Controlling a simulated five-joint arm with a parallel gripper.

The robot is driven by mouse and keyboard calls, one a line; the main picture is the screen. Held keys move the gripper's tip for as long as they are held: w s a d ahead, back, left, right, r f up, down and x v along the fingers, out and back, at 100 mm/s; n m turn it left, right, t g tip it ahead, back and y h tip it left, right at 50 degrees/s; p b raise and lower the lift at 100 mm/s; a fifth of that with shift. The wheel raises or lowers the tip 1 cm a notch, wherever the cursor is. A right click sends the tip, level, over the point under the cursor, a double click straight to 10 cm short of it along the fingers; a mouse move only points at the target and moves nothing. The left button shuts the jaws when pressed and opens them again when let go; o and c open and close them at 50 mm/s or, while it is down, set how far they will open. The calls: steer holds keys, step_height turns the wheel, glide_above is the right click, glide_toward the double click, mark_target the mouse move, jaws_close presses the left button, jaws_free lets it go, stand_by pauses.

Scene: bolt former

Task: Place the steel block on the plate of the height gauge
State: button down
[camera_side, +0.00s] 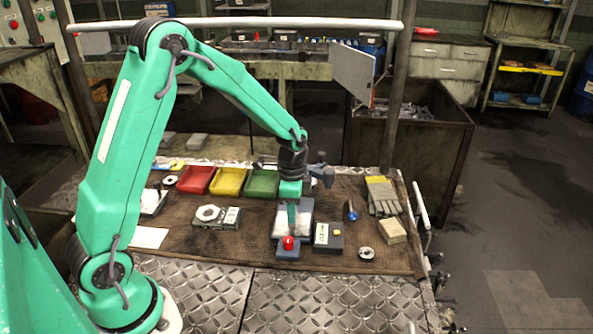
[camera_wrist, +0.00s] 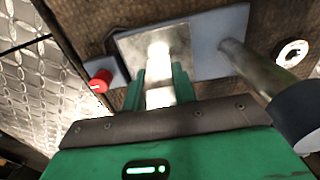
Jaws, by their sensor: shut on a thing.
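The height gauge has a blue-grey base (camera_side: 307,214) with a pale metal plate (camera_wrist: 132,45) on it. In the wrist view its round metal column (camera_wrist: 250,68) rises at the right of the plate. My gripper (camera_wrist: 160,88) has its two green fingers closed on the bright steel block (camera_wrist: 160,97), over the near edge of the plate. I cannot tell whether the block touches the plate. In the side view my gripper (camera_side: 292,222) points down over the gauge; the block is not clearly visible there.
A blue box with a red knob (camera_side: 288,243) stands close in front of the gauge. A dark box with a pale face (camera_side: 328,236) is at its right. Red, yellow and green bins (camera_side: 228,181) are behind left. Gloves (camera_side: 383,197), a tan block (camera_side: 392,230) and a ring (camera_side: 367,253) lie to the right.

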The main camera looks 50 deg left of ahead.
steer(key=c, duration=1.1)
jaws_free()
steer(key=shift+r, duration=0.15)
step_height(320, 180, up, 12)
